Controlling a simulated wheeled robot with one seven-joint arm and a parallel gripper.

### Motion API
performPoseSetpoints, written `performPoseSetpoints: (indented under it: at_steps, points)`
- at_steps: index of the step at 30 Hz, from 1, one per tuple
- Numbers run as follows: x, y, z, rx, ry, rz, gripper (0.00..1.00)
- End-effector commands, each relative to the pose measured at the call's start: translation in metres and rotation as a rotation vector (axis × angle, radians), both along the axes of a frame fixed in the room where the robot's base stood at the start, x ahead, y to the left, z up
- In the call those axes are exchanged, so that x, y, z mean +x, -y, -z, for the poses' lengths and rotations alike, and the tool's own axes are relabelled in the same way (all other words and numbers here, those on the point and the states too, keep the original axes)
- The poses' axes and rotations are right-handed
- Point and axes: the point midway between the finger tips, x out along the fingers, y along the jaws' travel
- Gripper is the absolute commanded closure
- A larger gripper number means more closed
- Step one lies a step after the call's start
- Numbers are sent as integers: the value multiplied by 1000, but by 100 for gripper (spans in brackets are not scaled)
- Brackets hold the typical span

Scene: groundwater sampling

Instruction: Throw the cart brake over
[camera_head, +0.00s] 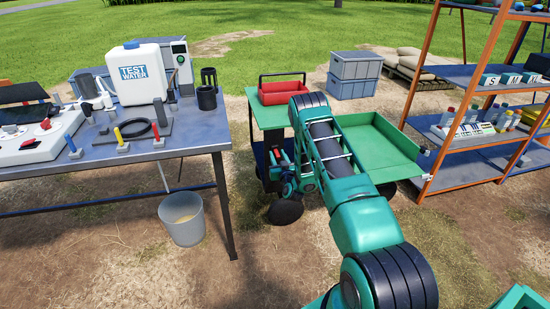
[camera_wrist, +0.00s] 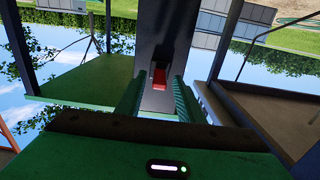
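The green cart (camera_head: 385,148) stands between the table and the shelf, with dark wheels below. My teal arm reaches over it and hides much of its middle. In the wrist view, a small red part (camera_wrist: 159,77), which looks like the brake lever, sits on a dark grey upright (camera_wrist: 157,40) of the cart. My gripper (camera_wrist: 158,97) is open, with its two green fingers apart on either side of the red part's line. I cannot tell whether either finger touches it. In the head view the fingertips are hard to make out among the cart's parts.
The work table (camera_head: 205,135) stands left, with a grey bucket (camera_head: 182,218) beneath. An orange-framed shelf (camera_head: 425,105) stands close on the right. Grey crates (camera_head: 353,75) are behind. Front ground is open.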

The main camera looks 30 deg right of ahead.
Motion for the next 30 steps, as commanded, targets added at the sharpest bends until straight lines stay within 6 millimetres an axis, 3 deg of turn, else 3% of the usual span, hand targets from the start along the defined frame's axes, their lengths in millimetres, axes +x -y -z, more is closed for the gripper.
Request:
performPoseSetpoints:
  at_steps: [12,13,17,19,20,30]
  points:
    - [8,3,0,0,0,1,66]
    - [8,3,0,0,0,1,68]
    - [8,3,0,0,0,1,99]
    - [8,3,0,1,0,1,100]
    - [7,-9,0,4,-1,2,100]
    - [10,-3,4,-11,46,-8,100]
